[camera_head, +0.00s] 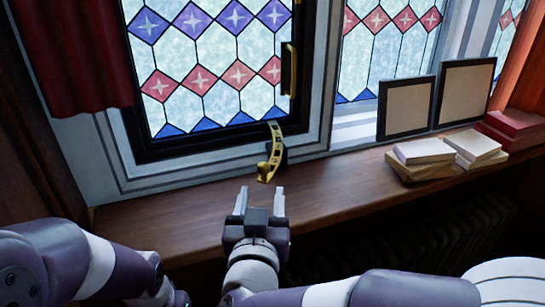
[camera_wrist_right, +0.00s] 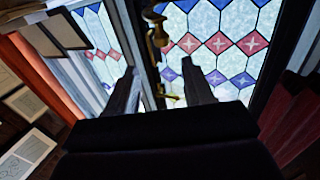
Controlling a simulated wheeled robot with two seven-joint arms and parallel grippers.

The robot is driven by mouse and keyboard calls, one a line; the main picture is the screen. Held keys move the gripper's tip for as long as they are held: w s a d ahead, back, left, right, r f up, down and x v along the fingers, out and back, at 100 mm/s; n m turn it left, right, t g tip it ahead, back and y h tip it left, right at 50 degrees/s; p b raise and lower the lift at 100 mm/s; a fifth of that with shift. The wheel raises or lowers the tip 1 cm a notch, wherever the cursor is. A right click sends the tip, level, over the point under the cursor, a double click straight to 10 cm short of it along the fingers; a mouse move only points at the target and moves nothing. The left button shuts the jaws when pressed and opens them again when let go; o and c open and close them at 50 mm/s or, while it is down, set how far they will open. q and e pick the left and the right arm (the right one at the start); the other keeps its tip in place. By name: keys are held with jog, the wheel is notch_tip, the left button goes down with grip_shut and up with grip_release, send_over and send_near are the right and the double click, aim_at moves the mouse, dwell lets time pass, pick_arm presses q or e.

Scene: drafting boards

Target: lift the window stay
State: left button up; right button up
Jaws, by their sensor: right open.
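The window stay (camera_head: 272,152) is a brass bar with holes and a curled end. It hangs at the bottom of the dark window frame, its lower end over the wooden sill. It also shows near the top of the right wrist view (camera_wrist_right: 156,30), which is turned upside down. My right gripper (camera_head: 260,200) is open and empty, just below the stay in the head view and apart from it. Its two fingers (camera_wrist_right: 158,75) point toward the window. My left arm shows at the lower left, but its gripper is not visible.
A brass window handle (camera_head: 288,68) is on the frame's right side. Books (camera_head: 425,150), two dark picture frames (camera_head: 406,107) and a red box (camera_head: 512,128) stand on the sill (camera_head: 165,220) to the right. A red curtain (camera_head: 75,60) hangs left. The sill left of the gripper is clear.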

aim_at(264, 168)
jog(key=w+p, duration=0.1)
jog(key=w, duration=0.2)
jog(key=w+p, duration=0.1)
jog(key=w, duration=0.3)
jog(key=w+p, duration=0.1)
jog(key=w, duration=0.3)
jog(key=shift+d, duration=0.25)
jog(key=shift+w, duration=0.25)
jog(key=shift+w+f, duration=0.15)
jog(key=shift+w, duration=0.25)
